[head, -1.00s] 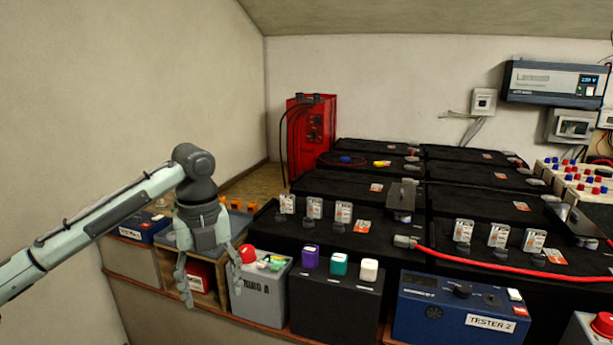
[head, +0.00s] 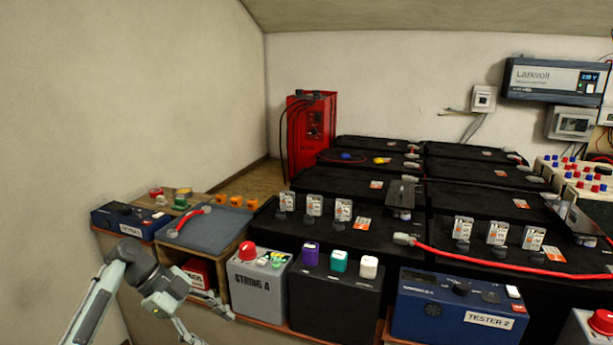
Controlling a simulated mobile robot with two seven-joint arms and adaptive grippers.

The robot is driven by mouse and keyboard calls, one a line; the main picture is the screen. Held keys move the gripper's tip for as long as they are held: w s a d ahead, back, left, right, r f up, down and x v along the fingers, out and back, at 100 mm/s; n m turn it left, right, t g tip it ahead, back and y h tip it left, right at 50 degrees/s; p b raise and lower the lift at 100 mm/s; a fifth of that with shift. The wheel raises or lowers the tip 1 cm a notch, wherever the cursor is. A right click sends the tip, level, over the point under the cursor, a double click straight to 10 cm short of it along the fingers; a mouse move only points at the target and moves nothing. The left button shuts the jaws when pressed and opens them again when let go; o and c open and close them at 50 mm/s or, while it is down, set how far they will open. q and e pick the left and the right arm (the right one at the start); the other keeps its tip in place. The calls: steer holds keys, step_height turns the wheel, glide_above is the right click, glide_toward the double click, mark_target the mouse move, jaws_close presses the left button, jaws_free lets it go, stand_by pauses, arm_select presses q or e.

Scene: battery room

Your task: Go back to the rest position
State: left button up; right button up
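My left gripper (head: 207,322) is at the lower left of the head view, low in front of the bench edge. Its fingers are spread apart with nothing seen between them. The wrist is bent and the arm comes in from the bottom left. The gripper is below the grey tray and to the left of the STRING A box (head: 258,295), apart from the things on the bench. My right gripper is not in the head view.
TESTER 1 (head: 128,222) stands left, TESTER 2 (head: 455,312) right. A black box (head: 335,300) carries purple, teal and white caps. Black batteries (head: 470,195) fill the bench behind. Bare wall is at left.

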arm_select(q)
steer(key=w+a+f+n+t+y, duration=0.2)
steer(key=w+a+n+t+y, duration=0.3)
steer(key=w+a+n, duration=0.55)
steer(key=w+a+r+n+t+y, duration=0.7)
steer(key=w+a+r+n, duration=0.2)
steer(key=a, duration=0.2)
steer(key=s+d+f+g+h, duration=0.1)
steer(key=s+d+f+g, duration=0.2)
steer(key=s+f, duration=1)
steer(key=s+d+f+g+h, duration=0.15)
steer(key=s+d+f, duration=0.25)
steer(key=s+f, duration=0.95)
steer(key=s+d+f+g, duration=0.2)
steer(key=s+f, duration=0.7)
steer(key=s, duration=0.3)
steer(key=s+d+f+g, duration=0.3)
steer(key=s+f, duration=0.6)
steer(key=s, duration=0.4)
steer(key=shift+s+f+m, duration=0.2)
steer(key=shift+s+m, duration=0.1)
steer(key=shift+m, duration=0.05)
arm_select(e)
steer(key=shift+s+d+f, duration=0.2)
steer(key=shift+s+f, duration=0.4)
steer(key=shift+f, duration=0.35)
